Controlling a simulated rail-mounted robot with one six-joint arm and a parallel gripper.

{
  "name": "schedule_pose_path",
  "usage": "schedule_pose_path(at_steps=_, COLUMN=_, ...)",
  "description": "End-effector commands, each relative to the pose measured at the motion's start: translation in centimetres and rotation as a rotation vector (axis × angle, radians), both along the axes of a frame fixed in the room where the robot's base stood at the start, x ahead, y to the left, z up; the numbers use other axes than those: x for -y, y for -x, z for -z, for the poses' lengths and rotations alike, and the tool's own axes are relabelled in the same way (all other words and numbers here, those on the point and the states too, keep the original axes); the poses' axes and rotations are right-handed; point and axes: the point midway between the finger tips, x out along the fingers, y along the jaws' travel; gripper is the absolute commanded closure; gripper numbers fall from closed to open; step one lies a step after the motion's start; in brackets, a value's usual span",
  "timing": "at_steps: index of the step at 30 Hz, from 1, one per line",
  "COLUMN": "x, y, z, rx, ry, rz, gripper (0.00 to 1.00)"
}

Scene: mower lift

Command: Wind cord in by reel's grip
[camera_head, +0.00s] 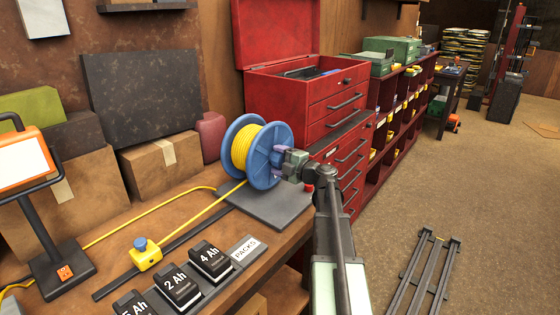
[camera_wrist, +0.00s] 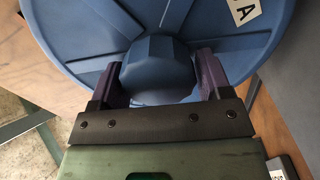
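The blue reel (camera_head: 230,137) stands on a grey base plate on the bench, wound with yellow cord (camera_head: 248,147). Its blue face fills the top of the wrist view (camera_wrist: 80,25). The reel's grip (camera_wrist: 160,68), a faceted blue knob, sticks out near the rim at the bottom of that face. My gripper (camera_wrist: 161,75) has one purple finger on each side of the grip, seemingly touching it. In the head view my gripper (camera_head: 281,156) is at the right face of the reel and hides the grip. Cord (camera_head: 215,202) runs from the reel to a yellow guide (camera_head: 146,254) with a blue knob.
Black battery packs (camera_head: 178,286) sit along the bench's front edge beside a "PACKS" label. An orange-framed screen (camera_head: 22,160) stands at the left. A red tool chest (camera_head: 310,105) is close behind my gripper. Floor at the right is mostly clear.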

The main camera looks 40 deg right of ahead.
Motion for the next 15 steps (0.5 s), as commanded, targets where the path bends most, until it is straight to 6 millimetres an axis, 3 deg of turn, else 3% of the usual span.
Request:
schedule_pose_path(at_steps=3, x=0.0, y=0.0, z=0.0, rx=0.0, ry=-0.001, rz=0.0, gripper=0.12)
schedule_pose_path(at_steps=11, x=0.1, y=0.1, z=0.0, rx=0.001, ry=-0.001, rz=0.0, gripper=0.12)
schedule_pose_path(at_steps=15, x=0.5, y=1.8, z=0.0, rx=0.0, ry=-0.001, rz=0.002, gripper=0.12)
